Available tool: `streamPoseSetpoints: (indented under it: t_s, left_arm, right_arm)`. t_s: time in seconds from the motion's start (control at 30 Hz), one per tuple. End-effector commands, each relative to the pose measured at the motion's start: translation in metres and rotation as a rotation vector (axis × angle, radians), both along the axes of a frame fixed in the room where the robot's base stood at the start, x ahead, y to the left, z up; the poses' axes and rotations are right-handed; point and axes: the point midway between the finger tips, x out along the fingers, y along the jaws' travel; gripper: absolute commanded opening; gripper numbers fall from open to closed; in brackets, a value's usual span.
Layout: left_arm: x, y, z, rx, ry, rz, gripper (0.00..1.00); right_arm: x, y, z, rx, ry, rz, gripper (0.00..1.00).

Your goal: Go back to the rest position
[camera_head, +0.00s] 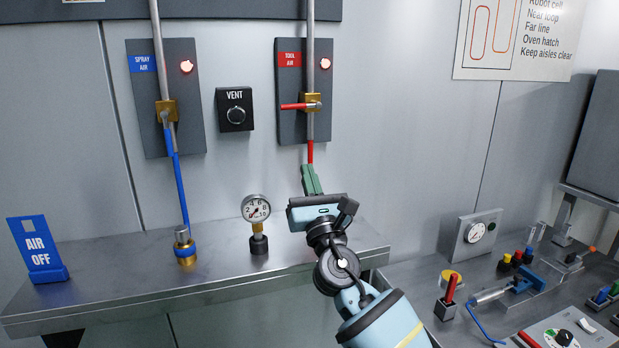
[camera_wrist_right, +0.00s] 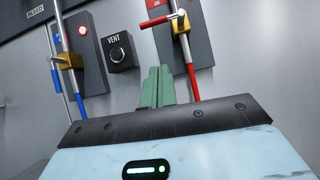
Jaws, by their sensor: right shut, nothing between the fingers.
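My right gripper (camera_head: 311,181) reaches up over the shelf in the head view, in front of the wall below the red-labelled TOOL AIR panel (camera_head: 290,125). Its green fingers are together and empty; they also show in the wrist view (camera_wrist_right: 157,88). The red valve handle (camera_head: 293,106) on that panel lies across its pipe. The fingertips are below this handle and apart from it; they overlap the red lower pipe in the head view, and I cannot tell whether they touch it. My left gripper is not in view.
A shelf (camera_head: 100,290) runs below the panels, bearing a gauge (camera_head: 256,210), a brass fitting (camera_head: 184,246) and a blue AIR OFF sign (camera_head: 38,248). The SPRAY AIR panel (camera_head: 190,110) and VENT knob (camera_head: 235,112) are on the wall. A cluttered bench (camera_head: 420,280) is at right.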

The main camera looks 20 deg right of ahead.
Motion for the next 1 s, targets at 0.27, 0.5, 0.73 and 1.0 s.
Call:
streamPoseSetpoints:
  t_s: [0.27,0.5,0.73,1.0]
  left_arm:
    - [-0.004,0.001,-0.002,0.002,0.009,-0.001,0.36]
    - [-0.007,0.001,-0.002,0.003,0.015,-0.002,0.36]
    - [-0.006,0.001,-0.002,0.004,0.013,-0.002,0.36]
    - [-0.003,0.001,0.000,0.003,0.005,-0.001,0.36]
  right_arm:
    - [-0.002,0.000,-0.002,0.000,0.000,0.000,0.00]
    - [-0.007,-0.006,-0.020,0.078,0.033,0.015,0.00]
    - [-0.046,-0.045,-0.132,0.578,0.214,0.055,0.00]
    - [-0.136,-0.085,-0.278,1.263,0.412,-0.035,0.00]
